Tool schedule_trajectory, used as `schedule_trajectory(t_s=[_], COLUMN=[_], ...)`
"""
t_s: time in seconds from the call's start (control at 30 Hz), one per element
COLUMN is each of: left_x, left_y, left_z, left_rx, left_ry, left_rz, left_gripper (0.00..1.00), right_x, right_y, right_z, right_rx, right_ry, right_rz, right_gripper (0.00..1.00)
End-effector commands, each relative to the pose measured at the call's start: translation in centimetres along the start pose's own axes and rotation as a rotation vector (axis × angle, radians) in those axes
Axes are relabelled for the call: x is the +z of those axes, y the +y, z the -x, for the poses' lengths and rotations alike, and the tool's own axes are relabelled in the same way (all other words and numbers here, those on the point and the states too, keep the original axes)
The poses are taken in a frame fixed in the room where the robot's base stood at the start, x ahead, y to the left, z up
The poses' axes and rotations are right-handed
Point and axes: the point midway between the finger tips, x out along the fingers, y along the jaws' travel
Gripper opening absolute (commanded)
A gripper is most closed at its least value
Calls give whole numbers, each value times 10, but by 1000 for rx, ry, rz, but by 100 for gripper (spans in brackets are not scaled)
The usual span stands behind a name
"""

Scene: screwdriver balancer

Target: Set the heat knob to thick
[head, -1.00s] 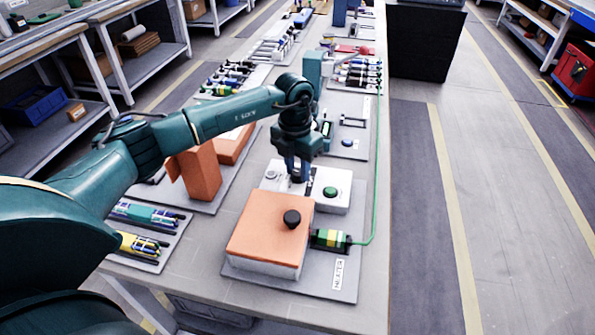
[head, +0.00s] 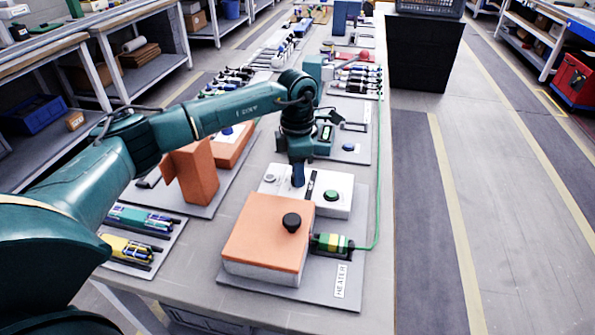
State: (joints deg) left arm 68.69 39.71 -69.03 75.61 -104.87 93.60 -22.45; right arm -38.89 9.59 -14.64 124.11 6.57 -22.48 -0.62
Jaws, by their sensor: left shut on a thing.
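The heater is a white box (head: 345,205) with an orange-topped block (head: 262,232) in front of it, on a grey plate labelled HEATER (head: 342,280). My left gripper (head: 300,183) points down onto the middle of the white box, between a small grey button (head: 269,179) and a green round button (head: 331,195). It is shut on the heat knob, which the fingers mostly hide. A dark upright bar (head: 311,185) shows just right of the fingers; I cannot tell its part. The knob's setting marks are not readable. My right gripper is not in view.
Orange blocks (head: 195,172) stand left, near trays of tools (head: 135,250). The right aisle is clear.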

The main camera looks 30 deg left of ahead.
Motion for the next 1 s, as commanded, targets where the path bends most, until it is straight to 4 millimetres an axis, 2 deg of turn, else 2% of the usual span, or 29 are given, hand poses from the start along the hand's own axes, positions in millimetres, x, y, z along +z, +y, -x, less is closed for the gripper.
schedule_trajectory(t_s=[0.6,0.63,0.9,1.0], left_x=[1,1,1,1], left_y=[0,0,0,0], left_z=[1,1,0,0], left_rx=[2,2,1,0], left_ry=[-1,-2,0,1], left_rz=[-45,-45,-44,-43], left_gripper=[7,30,52,52], right_x=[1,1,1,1], right_y=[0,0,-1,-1], right_z=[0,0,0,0], right_rx=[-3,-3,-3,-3], right_ry=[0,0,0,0], right_rz=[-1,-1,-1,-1], right_gripper=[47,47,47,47])
